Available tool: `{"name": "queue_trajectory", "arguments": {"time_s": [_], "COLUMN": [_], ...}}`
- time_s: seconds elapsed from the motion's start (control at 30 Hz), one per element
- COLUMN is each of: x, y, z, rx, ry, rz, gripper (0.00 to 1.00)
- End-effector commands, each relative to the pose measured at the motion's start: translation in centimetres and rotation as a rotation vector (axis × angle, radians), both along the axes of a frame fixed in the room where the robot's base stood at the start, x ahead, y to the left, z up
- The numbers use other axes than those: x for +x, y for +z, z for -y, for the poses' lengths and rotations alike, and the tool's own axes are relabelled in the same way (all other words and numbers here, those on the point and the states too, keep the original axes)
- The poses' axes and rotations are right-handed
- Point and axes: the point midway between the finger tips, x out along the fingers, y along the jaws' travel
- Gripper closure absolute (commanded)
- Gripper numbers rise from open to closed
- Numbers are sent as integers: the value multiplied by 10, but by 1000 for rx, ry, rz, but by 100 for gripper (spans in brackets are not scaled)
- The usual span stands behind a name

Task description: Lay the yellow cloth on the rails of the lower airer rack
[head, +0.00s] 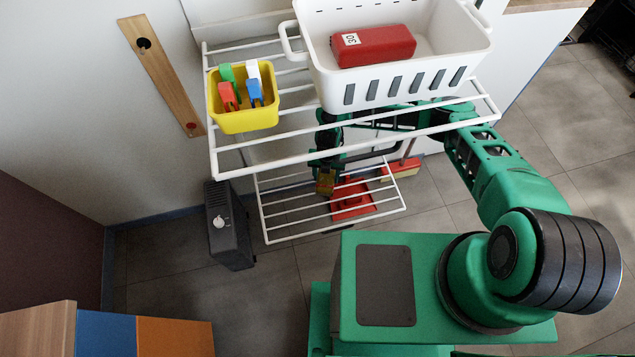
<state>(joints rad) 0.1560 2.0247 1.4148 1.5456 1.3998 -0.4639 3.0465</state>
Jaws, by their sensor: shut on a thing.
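The lower airer rack (285,222) is a small white frame of rails below the larger upper rack. The upper rack's front rail and my arm hide part of the view. I cannot tell whether the cloth touches the lower rails.
The upper rack (290,162) holds a yellow peg basket (245,118) and a white laundry basket (400,85) with a red box (373,46). A red dustpan-like thing (351,203) shows beneath the lower rails. A dark heater (229,240) stands at left.

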Motion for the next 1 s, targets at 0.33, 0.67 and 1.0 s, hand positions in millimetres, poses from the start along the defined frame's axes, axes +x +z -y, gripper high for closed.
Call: {"name": "queue_trajectory", "arguments": {"time_s": [0.33,0.67,1.0], "x": [4,4,4], "y": [-21,-23,-23], "z": [15,14,14], "rx": [1,1,1], "ry": [-24,-22,-23], "rz": [0,-1,-1], "gripper": [71,71,29]}}
